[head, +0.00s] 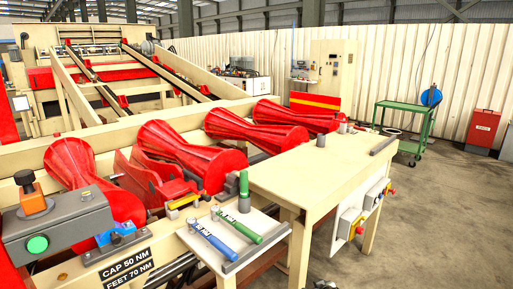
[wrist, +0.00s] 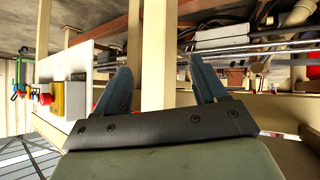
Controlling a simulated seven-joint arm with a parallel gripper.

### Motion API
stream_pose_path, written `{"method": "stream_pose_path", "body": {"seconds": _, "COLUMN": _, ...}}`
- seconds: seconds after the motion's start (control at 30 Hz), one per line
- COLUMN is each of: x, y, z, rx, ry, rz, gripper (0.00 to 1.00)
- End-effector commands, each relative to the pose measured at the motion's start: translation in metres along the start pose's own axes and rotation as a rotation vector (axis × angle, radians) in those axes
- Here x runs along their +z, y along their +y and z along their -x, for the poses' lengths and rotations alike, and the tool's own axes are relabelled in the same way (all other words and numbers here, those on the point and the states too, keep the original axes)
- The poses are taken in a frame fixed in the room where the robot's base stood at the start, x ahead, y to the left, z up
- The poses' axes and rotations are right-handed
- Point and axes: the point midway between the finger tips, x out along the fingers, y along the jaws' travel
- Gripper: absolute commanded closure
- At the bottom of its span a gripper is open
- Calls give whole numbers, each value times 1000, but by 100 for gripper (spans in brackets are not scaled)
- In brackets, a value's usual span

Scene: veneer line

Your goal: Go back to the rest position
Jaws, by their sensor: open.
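My gripper (wrist: 163,72) shows in the wrist view, with two blue-grey fingers spread wide apart on a dark bar. It is open, and nothing is held between the fingers. Beige posts stand in the background behind the gap. My arm and gripper do not show clearly in the head view, so their place over the bench cannot be told from there.
In the head view, a beige table (head: 315,170) stands beside a row of red rollers (head: 190,155). A white board (head: 228,243) holds a blue-handled tool (head: 210,240) and a green-handled tool (head: 238,227). A green cart (head: 405,112) stands right on open floor.

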Motion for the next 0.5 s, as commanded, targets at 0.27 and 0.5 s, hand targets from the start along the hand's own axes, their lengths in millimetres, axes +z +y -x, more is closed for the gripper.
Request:
{"method": "stream_pose_path", "body": {"seconds": 0.27, "x": 129, "y": -93, "z": 3, "rx": -195, "ry": -322, "rz": -129, "gripper": 29}}
{"method": "stream_pose_path", "body": {"seconds": 0.5, "x": 235, "y": -158, "z": 36, "rx": -283, "ry": -641, "rz": -235, "gripper": 29}}
